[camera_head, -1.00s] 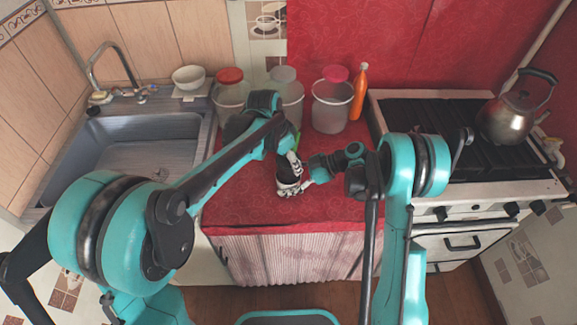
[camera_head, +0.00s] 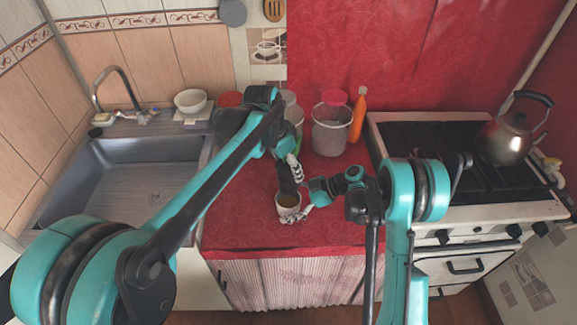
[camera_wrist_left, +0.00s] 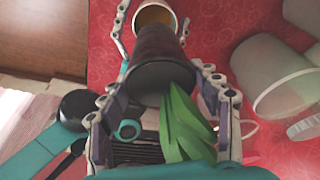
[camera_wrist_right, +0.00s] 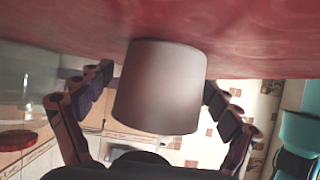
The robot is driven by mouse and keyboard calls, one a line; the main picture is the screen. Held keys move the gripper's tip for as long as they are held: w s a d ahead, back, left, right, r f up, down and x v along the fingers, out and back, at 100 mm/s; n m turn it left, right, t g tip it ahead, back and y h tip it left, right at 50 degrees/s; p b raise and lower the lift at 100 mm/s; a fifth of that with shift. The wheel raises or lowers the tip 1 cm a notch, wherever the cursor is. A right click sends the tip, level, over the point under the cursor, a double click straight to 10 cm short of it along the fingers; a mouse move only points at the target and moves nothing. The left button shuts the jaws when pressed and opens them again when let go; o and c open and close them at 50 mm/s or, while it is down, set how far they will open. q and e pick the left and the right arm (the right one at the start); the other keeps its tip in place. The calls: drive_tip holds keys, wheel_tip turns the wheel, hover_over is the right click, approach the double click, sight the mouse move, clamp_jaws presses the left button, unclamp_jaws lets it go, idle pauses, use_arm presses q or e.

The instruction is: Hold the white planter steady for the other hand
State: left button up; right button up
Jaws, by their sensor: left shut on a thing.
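The white planter (camera_head: 288,207) stands on the red counter, and its open top shows a brown inside. It also shows in the left wrist view (camera_wrist_left: 152,16) and large in the right wrist view (camera_wrist_right: 160,88). My right gripper (camera_head: 303,211) has its fingers on both sides of the planter, with a gap visible on one side in the right wrist view. My left gripper (camera_head: 292,170) is shut on a dark pot (camera_wrist_left: 160,68) with green leaves (camera_wrist_left: 186,125). The pot is tilted, just behind and above the planter.
Clear jars with red, grey and pink lids (camera_head: 331,128) and an orange bottle (camera_head: 358,115) stand behind. A sink (camera_head: 125,180) is at left. A stove (camera_head: 440,150) with a kettle (camera_head: 507,138) is at right. The counter front is clear.

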drive_tip(key=v, duration=1.2)
drive_tip(key=shift+f, duration=0.1)
